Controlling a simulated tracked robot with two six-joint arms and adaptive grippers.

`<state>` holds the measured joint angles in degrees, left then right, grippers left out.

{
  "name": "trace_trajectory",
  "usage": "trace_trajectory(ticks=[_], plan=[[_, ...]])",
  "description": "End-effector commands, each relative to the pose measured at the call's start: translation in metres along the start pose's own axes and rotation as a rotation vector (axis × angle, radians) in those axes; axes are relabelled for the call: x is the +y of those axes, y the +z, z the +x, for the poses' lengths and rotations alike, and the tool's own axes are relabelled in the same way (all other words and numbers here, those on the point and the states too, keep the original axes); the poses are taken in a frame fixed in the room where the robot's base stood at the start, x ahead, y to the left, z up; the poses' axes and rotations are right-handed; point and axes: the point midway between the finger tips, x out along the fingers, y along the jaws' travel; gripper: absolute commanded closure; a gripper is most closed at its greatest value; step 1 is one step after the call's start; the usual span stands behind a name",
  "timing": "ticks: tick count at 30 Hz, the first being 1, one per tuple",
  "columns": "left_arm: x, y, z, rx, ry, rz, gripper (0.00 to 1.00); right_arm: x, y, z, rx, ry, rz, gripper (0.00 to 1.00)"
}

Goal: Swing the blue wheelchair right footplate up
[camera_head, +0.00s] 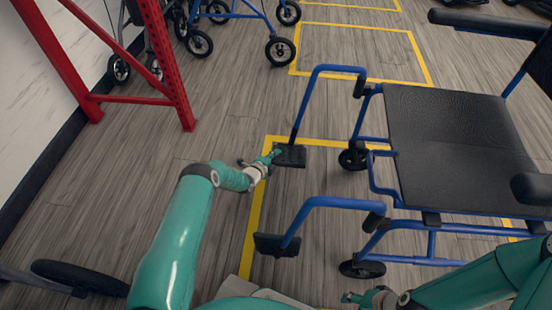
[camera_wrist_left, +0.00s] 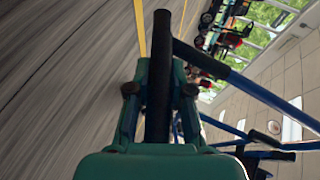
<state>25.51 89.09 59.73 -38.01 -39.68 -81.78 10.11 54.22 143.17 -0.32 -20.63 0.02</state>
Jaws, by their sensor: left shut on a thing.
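The blue wheelchair (camera_head: 341,69) has a black seat and faces left in the head view. Its right footplate (camera_head: 291,156), a dark plate, is at the lower end of the far blue leg tube and looks lowered, roughly flat. My left gripper (camera_head: 274,154) is shut on this plate's outer edge. In the left wrist view the dark plate (camera_wrist_left: 159,60) shows edge-on between the fingers of my left gripper (camera_wrist_left: 158,100). The other footplate (camera_head: 274,245) is on the nearer leg tube. My right gripper (camera_head: 347,298) is low in the head view, empty-looking; its finger opening is unclear.
A red rack frame (camera_head: 165,60) stands at the upper left by the wall. Wheeled walkers (camera_head: 280,48) stand behind. Yellow floor lines (camera_head: 252,225) mark bays.

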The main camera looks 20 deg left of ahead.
Motion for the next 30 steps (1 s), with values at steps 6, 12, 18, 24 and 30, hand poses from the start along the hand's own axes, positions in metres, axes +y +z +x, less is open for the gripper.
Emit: trace_trajectory(ticks=[6,12,18,24,30], plan=[[-0.011,0.001,0.002,-0.001,0.116,-0.048,1.0,0.004,0.0,0.01,0.0,0.0,0.0,0.54],[-0.016,0.001,0.002,-0.001,0.174,-0.073,1.0,0.005,0.0,0.015,0.0,0.0,0.0,0.54],[-0.019,0.002,0.002,-0.002,0.189,-0.082,1.0,0.006,0.0,0.016,0.0,0.0,0.0,0.54],[-0.019,0.002,0.002,-0.002,0.188,-0.082,1.0,0.006,0.0,0.016,0.0,0.0,0.0,0.54],[-0.019,0.002,0.002,-0.002,0.187,-0.081,0.58,0.006,0.0,0.016,0.0,0.0,0.0,0.54]])
